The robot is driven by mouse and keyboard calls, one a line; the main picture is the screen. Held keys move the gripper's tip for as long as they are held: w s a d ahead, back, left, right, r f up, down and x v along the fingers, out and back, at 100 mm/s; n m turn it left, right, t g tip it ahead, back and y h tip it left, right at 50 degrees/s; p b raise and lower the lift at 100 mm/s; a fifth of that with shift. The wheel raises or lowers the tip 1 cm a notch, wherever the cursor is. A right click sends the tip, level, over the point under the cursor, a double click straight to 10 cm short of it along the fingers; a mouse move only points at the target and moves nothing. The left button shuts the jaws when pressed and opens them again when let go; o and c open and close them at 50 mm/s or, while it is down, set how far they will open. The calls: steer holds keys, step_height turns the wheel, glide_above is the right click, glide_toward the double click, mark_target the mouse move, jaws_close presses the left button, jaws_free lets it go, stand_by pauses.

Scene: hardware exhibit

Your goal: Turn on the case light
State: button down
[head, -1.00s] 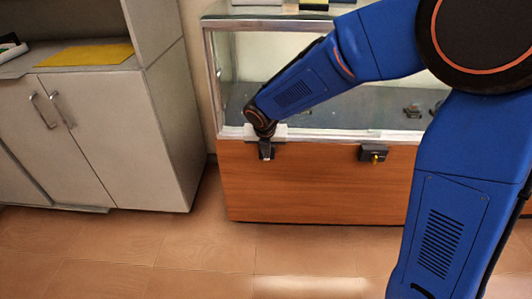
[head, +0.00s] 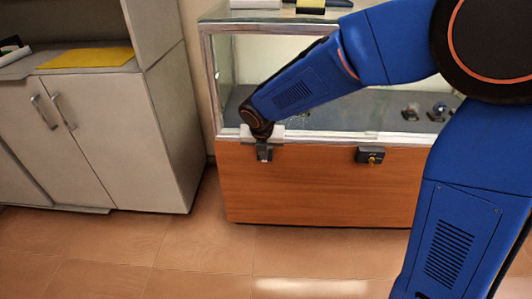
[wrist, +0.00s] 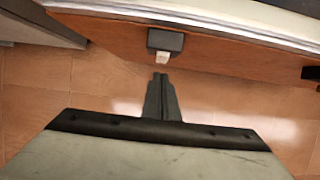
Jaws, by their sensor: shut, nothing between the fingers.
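The display case (head: 300,185) has a wood-panelled base and a glass upper part. In the wrist view a small dark switch box (wrist: 165,40) with a pale rocker (wrist: 162,57) sits on the wood front, just under the case's metal edge. My gripper (wrist: 161,76) is shut and empty. Its tips point at the rocker and show just below it; I cannot tell whether they touch. In the head view my gripper (head: 264,156) is at the left part of the front and appears to hide the switch. The inside of the case looks lit.
A dark lock box with a brass-coloured key (head: 371,157) is on the front to the right. A pale cabinet (head: 110,135) with a yellow sheet (head: 88,58) stands to the left. Small exhibits (head: 410,113) lie inside the case. The floor in front is clear.

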steer(key=w+v, duration=0.1)
steer(key=v, duration=0.9)
steer(key=shift+r, duration=0.45)
steer(key=s+d+r+m, duration=0.2)
steer(key=s+d+m, duration=0.3)
steer(key=d+m, duration=0.4)
steer(key=s+d+r+m, duration=0.3)
steer(key=s+d+m, duration=0.3)
steer(key=d, duration=0.5)
steer(key=s+d+f+m, duration=0.1)
steer(key=s+d+m, duration=0.4)
steer(key=s+m, duration=0.3)
steer(key=s+d+f+m, duration=0.2)
steer(key=s+d+m, duration=0.4)
steer(key=s+m, duration=0.3)
steer(key=m, duration=0.3)
steer(key=shift+d+f+m, duration=0.3)
steer(key=shift+f, duration=0.05)
